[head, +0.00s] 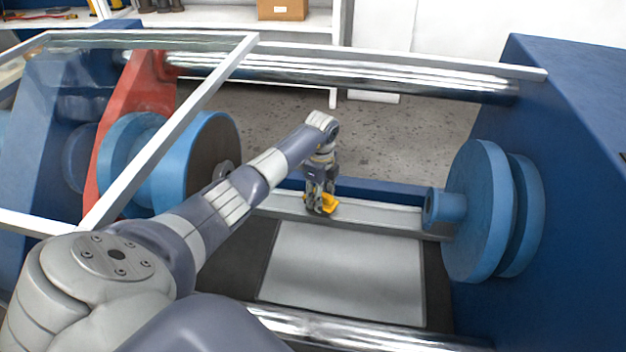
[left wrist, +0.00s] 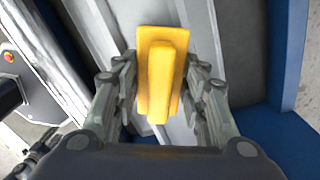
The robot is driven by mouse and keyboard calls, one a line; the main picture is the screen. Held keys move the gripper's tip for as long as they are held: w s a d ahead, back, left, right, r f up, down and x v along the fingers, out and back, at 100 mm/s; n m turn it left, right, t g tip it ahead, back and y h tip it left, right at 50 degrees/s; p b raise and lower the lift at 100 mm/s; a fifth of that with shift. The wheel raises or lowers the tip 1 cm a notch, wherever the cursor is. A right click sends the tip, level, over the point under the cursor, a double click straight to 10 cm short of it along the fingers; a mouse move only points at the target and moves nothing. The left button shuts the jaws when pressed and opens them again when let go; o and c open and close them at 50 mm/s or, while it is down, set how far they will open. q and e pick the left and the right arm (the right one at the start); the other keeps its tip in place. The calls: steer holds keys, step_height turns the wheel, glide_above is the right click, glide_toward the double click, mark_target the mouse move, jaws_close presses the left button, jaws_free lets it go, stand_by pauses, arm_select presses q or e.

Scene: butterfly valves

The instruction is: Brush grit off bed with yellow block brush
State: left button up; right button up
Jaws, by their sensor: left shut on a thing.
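The yellow block brush (head: 329,203) is in my left gripper (head: 318,208), over the far rail of the bed in the head view. In the left wrist view the brush (left wrist: 160,75) sits between the two fingers of the gripper (left wrist: 160,88), which are shut on its raised handle. Its flat base faces a pale grey rail surface. The bed (head: 345,270) is a pale grey plate with a dark border, between the two blue ends. I cannot make out grit on it. I cannot tell whether the brush touches the rail.
A blue flanged disc (head: 478,210) stands to the right of the bed, and another blue disc (head: 205,165) stands left by a red plate (head: 135,110). A white-framed clear guard (head: 180,135) is at left. Chrome bars (head: 370,80) run behind and in front.

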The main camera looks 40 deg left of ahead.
arm_select(q)
steer(key=shift+w+d+f+b, duration=0.15)
steer(key=shift+w+d, duration=0.3)
steer(key=shift+d, duration=0.4)
steer(key=shift+w+d+r+b, duration=0.15)
steer(key=shift+w+d, duration=0.3)
steer(key=shift+d, duration=0.4)
steer(key=shift+w+d+f+b, duration=0.15)
steer(key=shift+w+d, duration=0.3)
steer(key=shift+d, duration=0.4)
steer(key=shift+r+p, duration=0.2)
steer(key=shift+p, duration=0.1)
steer(key=shift+s+a+p, duration=0.45)
steer(key=shift+a, duration=0.4)
steer(key=shift+s+a+p, duration=0.4)
steer(key=shift+a, duration=0.45)
steer(key=shift+s+a+f+p, duration=0.1)
steer(key=shift+s+a+p, duration=0.2)
steer(key=shift+s+a, duration=0.55)
steer(key=shift+s+a+r+p, duration=0.1)
steer(key=shift+s+a+p, duration=0.2)
steer(key=shift+a, duration=0.95)
steer(key=shift+s+a+f+p, duration=0.1)
steer(key=shift+s+a+p, duration=0.15)
steer(key=shift+s+a, duration=0.6)
steer(key=shift+a, duration=0.6)
steer(key=shift+c, duration=0.4)
